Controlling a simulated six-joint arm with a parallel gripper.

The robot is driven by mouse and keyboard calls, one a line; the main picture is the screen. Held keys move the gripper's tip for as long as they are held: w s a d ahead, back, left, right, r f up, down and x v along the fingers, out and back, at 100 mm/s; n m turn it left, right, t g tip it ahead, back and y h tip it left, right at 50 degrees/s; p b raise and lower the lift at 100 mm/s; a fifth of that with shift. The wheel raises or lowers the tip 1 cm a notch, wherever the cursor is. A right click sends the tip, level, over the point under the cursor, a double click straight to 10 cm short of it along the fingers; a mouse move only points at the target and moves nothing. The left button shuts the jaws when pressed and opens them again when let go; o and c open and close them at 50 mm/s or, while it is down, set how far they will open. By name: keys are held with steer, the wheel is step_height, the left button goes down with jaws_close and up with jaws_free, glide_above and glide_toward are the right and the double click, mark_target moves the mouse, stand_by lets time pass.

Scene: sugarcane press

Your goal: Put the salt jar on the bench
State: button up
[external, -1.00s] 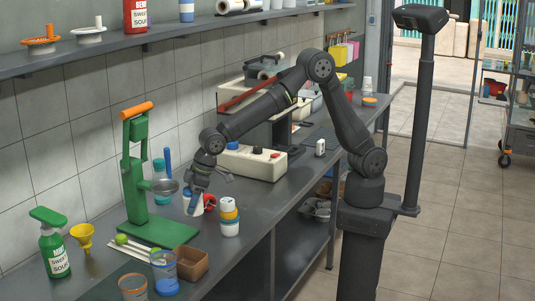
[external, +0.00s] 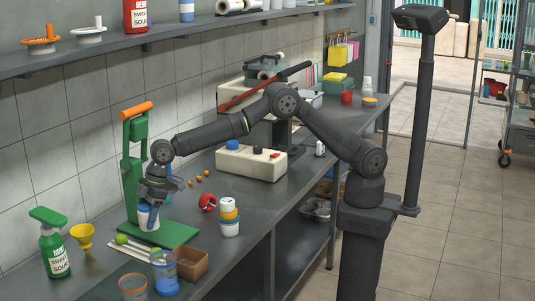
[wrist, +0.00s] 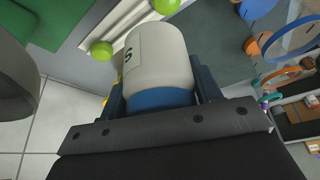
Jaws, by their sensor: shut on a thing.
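The salt jar (external: 148,218) is white with a blue end. In the wrist view (wrist: 160,60) its label shows a letter S. My gripper (external: 150,204) points down and is shut around the jar, with one finger on each side. The jar is in front of the green press (external: 131,160), over its green base plate (external: 172,236). I cannot tell whether it touches the plate. The grey bench (external: 262,196) runs under the press and off to the back right.
A stack of white jars with a yellow band (external: 229,213), a red cup (external: 207,202) and small orange balls (external: 191,183) stand right of the press. A brown box (external: 191,264), blue cup (external: 164,273), yellow funnel (external: 83,236) and spray bottle (external: 54,246) stand in front.

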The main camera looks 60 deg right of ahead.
steer(key=shift+w+a, duration=0.15)
steer(key=shift+w, duration=0.05)
steer(key=s+a+f, duration=0.1)
steer(key=a+f, duration=0.1)
steer(key=a, duration=0.1)
steer(key=s+a+f, duration=0.2)
steer(key=a, duration=0.1)
steer(key=s+a+f, duration=0.1)
steer(key=a+f, duration=0.1)
steer(key=a, duration=0.2)
steer(key=shift+s+f, duration=0.25)
steer(key=shift+f, duration=0.1)
steer(key=shift+a+f, duration=0.1)
steer(key=shift+f, duration=1.9)
steer(key=shift+f, duration=0.2)
steer(key=o, duration=1.1)
